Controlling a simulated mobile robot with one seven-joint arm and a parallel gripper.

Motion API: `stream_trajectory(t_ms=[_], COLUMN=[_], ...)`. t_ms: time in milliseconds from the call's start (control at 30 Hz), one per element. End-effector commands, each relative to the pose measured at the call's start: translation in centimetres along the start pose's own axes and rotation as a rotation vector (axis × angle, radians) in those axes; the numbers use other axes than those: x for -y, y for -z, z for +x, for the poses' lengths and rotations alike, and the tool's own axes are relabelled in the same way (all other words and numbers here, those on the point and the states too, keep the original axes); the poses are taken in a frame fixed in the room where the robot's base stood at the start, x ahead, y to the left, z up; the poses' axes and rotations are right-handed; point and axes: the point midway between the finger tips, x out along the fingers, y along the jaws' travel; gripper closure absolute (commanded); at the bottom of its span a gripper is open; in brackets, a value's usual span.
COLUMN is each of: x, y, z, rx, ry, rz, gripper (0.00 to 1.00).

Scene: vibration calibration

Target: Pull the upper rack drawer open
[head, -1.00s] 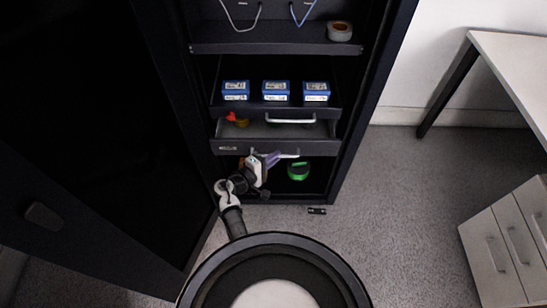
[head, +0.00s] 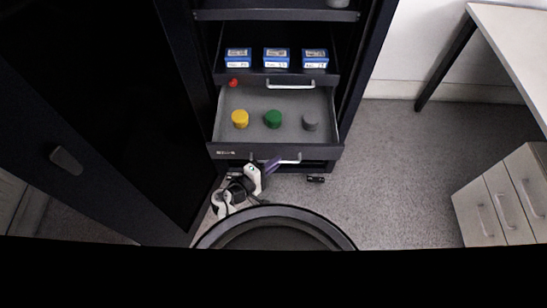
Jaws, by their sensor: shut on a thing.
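The rack in the dark cabinet has two pull-out units with pale bar handles. The upper drawer (head: 222,78) carries three blue boxes (head: 275,58), and its handle (head: 291,86) is free. The drawer below it (head: 326,153) stands well out, showing a yellow (head: 240,119), a green (head: 273,119) and a grey cylinder (head: 310,122) and a small red thing (head: 233,83). My gripper (head: 271,163) is at this lower drawer's front, shut on its handle (head: 291,161). The fingers hide the handle's left part.
A large dark cabinet door (head: 100,120) stands open on the left. A small black object (head: 316,179) lies on the floor before the cabinet. A white desk (head: 510,45) and a drawer unit (head: 505,195) stand at the right, with clear grey floor between.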

Motion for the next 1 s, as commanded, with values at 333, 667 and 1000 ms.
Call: stream_trajectory(t_ms=[333, 667, 1000], x=[-0.01, -0.01, -0.02], y=[-0.07, -0.07, -0.07], z=[-0.17, -0.14, -0.09], rx=[-0.002, -0.001, -0.001], ry=[-0.001, -0.001, -0.001], rz=[0.001, 0.001, 0.001], gripper=[1.0, 0.68, 0.68])
